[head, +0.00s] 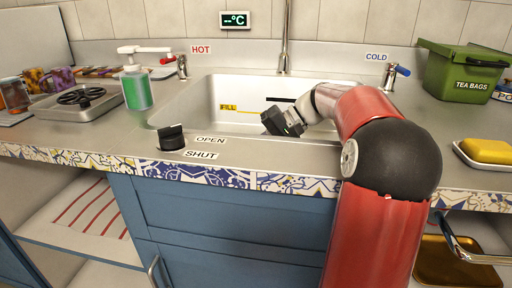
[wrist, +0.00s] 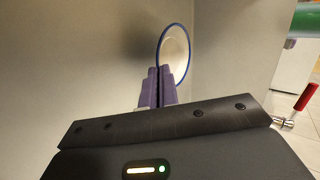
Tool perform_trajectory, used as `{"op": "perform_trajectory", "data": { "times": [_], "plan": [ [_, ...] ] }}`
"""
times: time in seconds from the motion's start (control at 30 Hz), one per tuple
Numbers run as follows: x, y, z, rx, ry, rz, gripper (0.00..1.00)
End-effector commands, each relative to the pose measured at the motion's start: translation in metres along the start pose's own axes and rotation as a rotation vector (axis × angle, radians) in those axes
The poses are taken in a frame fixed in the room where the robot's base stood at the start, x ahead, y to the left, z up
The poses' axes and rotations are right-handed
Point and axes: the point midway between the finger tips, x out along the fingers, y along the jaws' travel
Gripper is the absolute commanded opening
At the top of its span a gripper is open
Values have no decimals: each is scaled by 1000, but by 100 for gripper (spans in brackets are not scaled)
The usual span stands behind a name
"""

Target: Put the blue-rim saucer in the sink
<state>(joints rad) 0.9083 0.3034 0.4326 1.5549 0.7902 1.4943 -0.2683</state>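The blue-rim saucer (wrist: 176,55) shows in the wrist view, tilted steeply, with its pale face turned to the right. My gripper (wrist: 158,68) has its purple fingers close together, with the saucer's lower edge at the gap between the tips, so it appears shut on the saucer. Part of the saucer's lower edge is hidden by the fingers. In the head view my gripper (head: 272,122) is over the white sink (head: 190,105), near its front side. I cannot make out the saucer in the head view.
The red-handled hot tap (head: 178,64) and a green soap dispenser (head: 136,88) stand left of the sink. The faucet (head: 285,45) rises behind it, with the blue-handled cold tap (head: 394,74) to the right. A black knob (head: 172,137) sits on the front counter.

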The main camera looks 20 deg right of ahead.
Motion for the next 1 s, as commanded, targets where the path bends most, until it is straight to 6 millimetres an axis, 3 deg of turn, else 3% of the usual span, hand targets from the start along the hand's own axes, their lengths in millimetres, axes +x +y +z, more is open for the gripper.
{"op": "perform_trajectory", "data": {
  "times": [0.57, 0.77, 1.0],
  "plan": [
    [7, 9, 0, 0, 0, -1, 0],
    [7, 9, 0, 0, 0, 0, 24],
    [7, 9, 0, 0, 0, 0, 24]
  ]
}}
